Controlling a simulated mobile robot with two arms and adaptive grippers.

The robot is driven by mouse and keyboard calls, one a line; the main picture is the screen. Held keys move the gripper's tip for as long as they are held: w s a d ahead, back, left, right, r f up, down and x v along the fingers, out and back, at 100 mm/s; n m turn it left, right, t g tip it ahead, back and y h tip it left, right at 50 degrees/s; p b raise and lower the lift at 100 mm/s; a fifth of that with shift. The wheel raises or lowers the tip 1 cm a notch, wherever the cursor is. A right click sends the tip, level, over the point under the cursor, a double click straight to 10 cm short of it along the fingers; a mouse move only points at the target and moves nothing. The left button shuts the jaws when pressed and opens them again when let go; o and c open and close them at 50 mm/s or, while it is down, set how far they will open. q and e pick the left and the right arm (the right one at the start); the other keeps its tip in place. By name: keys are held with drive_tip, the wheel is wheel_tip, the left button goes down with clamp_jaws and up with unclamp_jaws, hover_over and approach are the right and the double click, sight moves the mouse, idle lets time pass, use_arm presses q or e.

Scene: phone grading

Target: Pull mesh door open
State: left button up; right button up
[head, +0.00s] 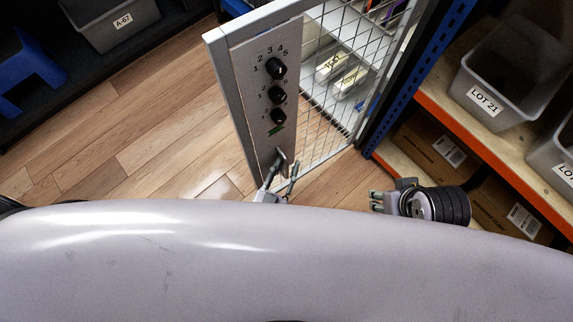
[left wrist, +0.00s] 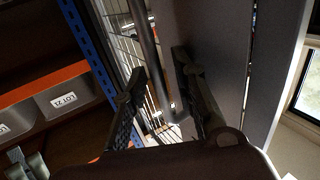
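The mesh door (head: 322,110) has a grey frame and a lock panel (head: 262,95) with several black numbered dials. It stands out over the wooden floor. A grey bar handle (left wrist: 147,45) runs down the door in the left wrist view; its lower end bends towards the panel. My left gripper (head: 278,180) is at the low part of the door, by the handle. Its two fingers are apart in the left wrist view (left wrist: 158,75), one on each side of the handle bar, with a gap to the left finger. My right gripper (head: 374,201) is open and empty, near the shelf.
At the right, an orange-edged shelf (head: 470,135) holds grey bins (head: 505,75) and cardboard boxes (head: 430,150), beside a blue post (head: 415,85). A blue stool (head: 28,70) and a grey bin (head: 110,20) are at the upper left. The floor (head: 150,130) left of the door is clear.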

use_arm(q)
drive_tip(key=v, duration=1.2)
idle(0.6)
